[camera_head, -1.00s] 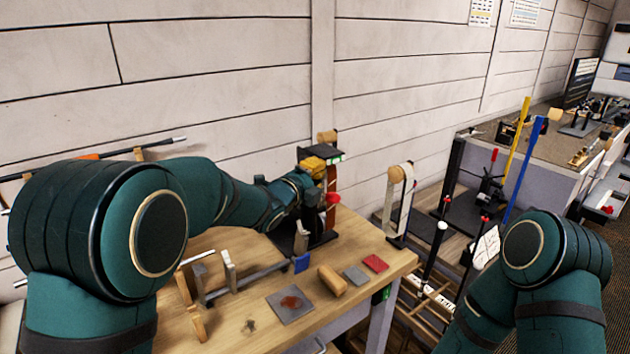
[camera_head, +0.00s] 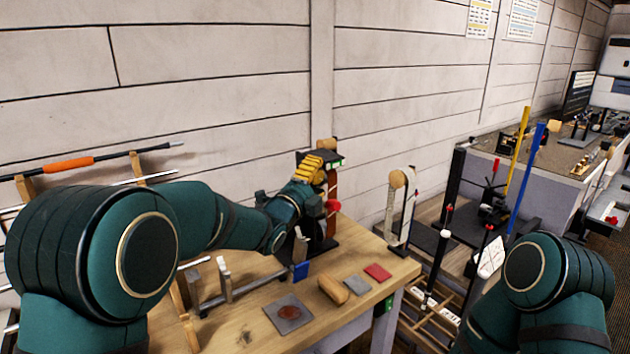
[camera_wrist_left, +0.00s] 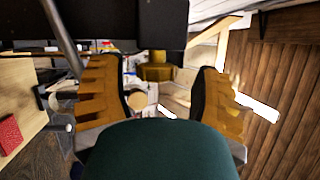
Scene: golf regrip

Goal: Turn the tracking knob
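The belt machine (camera_head: 332,188) stands at the back right of the wooden bench, with an upright reddish belt, a red knob (camera_head: 333,205) and a dark top part. My left gripper (camera_head: 312,168), with yellow fingers, is up at the machine's top. In the left wrist view its fingers are open and empty (camera_wrist_left: 160,95). A brass-coloured knob (camera_wrist_left: 157,72), which looks like the tracking knob, lies ahead between the fingertips, below a dark block. I see no contact with it. In the head view the fingers hide this knob. My right gripper is out of view.
A second belt stand (camera_head: 407,210) is to the right. Clubs lie on a rack at left.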

